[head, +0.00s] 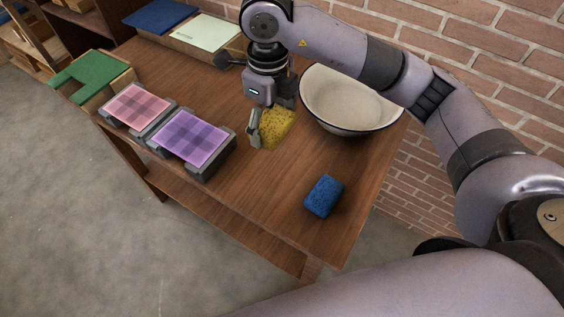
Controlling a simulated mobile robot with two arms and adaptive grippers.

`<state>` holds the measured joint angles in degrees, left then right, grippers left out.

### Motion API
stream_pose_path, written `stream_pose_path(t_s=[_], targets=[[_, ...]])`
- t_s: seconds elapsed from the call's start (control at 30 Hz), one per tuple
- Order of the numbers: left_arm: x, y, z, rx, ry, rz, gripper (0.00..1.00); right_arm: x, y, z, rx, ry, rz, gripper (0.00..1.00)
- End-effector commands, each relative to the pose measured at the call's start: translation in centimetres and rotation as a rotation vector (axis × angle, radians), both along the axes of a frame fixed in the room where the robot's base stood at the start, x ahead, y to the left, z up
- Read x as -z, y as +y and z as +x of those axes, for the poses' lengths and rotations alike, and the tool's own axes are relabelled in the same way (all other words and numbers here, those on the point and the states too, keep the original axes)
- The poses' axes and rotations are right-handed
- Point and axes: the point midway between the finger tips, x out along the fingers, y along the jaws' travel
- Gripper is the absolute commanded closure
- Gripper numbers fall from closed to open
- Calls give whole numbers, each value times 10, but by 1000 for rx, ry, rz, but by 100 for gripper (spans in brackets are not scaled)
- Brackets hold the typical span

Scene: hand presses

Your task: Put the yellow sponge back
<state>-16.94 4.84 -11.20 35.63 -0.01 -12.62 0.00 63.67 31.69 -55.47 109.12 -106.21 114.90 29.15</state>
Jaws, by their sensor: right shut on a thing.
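The yellow sponge (279,128) is at the middle of the wooden table, just left of the white bowl (350,101). My right gripper (268,122) reaches down from above and is shut on the yellow sponge. One finger shows on the sponge's left side; the other is mostly hidden. I cannot tell whether the sponge touches the table. A blue sponge (323,196) lies near the table's right front edge. My left gripper is not in view.
The wooden table (262,205) has clear room in front of the yellow sponge. A pink plaid press (138,105) and a purple plaid press (190,137) stand at the left. A green press (88,76), a pale green board (206,32) and a blue board (152,16) lie further back.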

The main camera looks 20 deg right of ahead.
Motion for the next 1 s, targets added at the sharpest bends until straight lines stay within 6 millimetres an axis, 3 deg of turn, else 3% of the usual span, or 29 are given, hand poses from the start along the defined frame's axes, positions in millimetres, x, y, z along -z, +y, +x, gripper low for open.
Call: stream_pose_path(t_s=[0.2,0.4,0.83,1.0], targets=[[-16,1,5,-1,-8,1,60,59,-1,-2,2,9,-3,48],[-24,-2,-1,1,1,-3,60,103,-1,-1,0,5,-2,48],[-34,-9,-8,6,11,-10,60,155,0,-1,-1,4,-1,48],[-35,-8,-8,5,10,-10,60,164,-1,0,-2,0,-1,48]])
